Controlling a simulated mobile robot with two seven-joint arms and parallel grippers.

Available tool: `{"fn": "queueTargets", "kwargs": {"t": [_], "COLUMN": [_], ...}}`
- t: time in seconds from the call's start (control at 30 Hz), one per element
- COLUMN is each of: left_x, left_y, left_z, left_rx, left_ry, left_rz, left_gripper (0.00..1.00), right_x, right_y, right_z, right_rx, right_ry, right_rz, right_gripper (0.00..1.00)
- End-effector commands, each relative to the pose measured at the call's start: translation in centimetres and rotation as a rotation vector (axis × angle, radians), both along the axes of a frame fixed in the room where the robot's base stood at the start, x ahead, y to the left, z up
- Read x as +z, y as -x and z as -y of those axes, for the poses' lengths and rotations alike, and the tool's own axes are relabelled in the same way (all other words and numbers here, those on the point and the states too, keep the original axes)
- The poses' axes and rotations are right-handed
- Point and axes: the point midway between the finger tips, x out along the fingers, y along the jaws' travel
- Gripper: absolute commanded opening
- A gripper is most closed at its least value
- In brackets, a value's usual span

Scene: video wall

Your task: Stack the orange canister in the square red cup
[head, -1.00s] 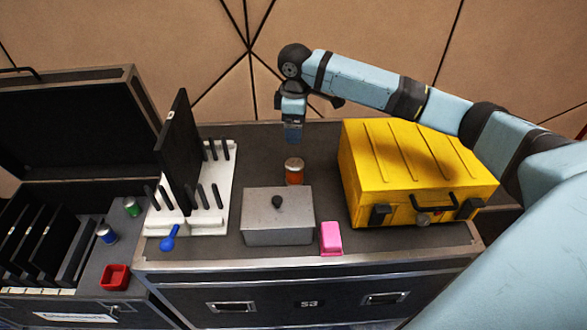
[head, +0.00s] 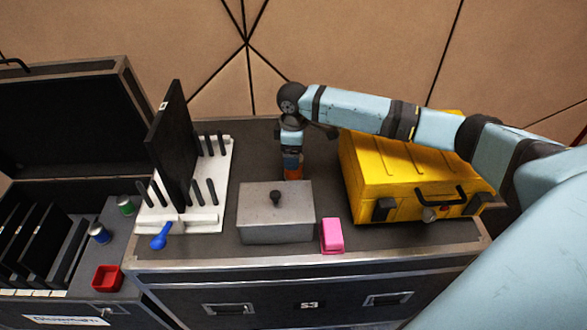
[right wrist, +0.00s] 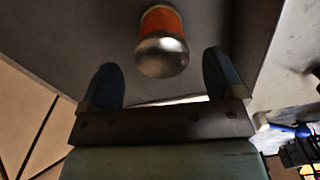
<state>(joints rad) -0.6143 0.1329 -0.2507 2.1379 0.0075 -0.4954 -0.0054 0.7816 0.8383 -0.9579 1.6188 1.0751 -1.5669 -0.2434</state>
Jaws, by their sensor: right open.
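The orange canister (head: 294,173) stands on the dark case top behind the grey lidded box. In the head view my right gripper (head: 292,160) is directly over it and hides its upper part. In the right wrist view the canister (right wrist: 162,42), orange with a silver end, lies just beyond and between the two fingertips. My right gripper (right wrist: 160,82) is open, and the fingers do not appear to touch the canister. The square red cup (head: 108,278) sits empty on the lower case at the left. My left gripper is not in view.
The grey box (head: 275,220) stands in front of the canister, and a yellow case (head: 400,180) is close on its right. A white rack (head: 215,170) with a black panel stands left. A pink block (head: 332,236), blue object (head: 161,236), green can (head: 126,205) and blue can (head: 99,232) are nearby.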

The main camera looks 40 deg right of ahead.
Motion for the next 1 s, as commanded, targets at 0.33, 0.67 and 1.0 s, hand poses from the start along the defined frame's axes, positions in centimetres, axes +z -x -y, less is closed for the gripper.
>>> {"fn": "queueTargets", "kwargs": {"t": [0.33,0.67,1.0], "left_x": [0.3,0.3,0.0], "left_y": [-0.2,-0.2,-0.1], "left_z": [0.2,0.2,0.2], "left_rx": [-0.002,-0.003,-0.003], "left_ry": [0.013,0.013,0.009], "left_rz": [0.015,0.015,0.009], "left_gripper": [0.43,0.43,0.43], "right_x": [-3.5,-3.4,-2.9], "right_y": [0.2,0.2,0.1], "right_z": [-0.2,-0.2,-0.2], "right_rx": [0.001,0.001,0.0], "right_ry": [0.001,0.0,0.0], "right_rz": [-0.001,0.0,0.001], "right_gripper": [0.87,0.37,0.26]}}
